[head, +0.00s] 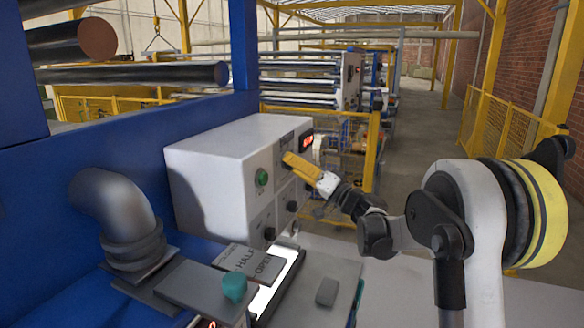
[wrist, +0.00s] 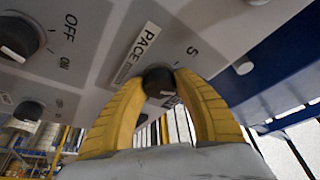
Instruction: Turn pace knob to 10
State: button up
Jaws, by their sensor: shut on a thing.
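The pace knob (wrist: 158,80) is a small black knob under the PACE label (wrist: 146,45) in the wrist view, with a printed 5 beside it. My gripper (wrist: 160,85) has its two yellow fingers on either side of the knob, shut on it. In the head view my gripper (head: 290,160) is at the front face of the white control box (head: 225,150), and its fingers hide the knob there. The knob's pointer and exact setting cannot be read.
An OFF/ON knob (wrist: 20,38) is at the left in the wrist view. A walkway (head: 420,140) runs behind at right.

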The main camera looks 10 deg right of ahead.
jog(key=shift+n, duration=0.7)
jog(key=o, duration=1.2)
jog(key=v, duration=1.2)
jog(key=shift+w+f, duration=0.1)
jog(key=shift+w, duration=0.05)
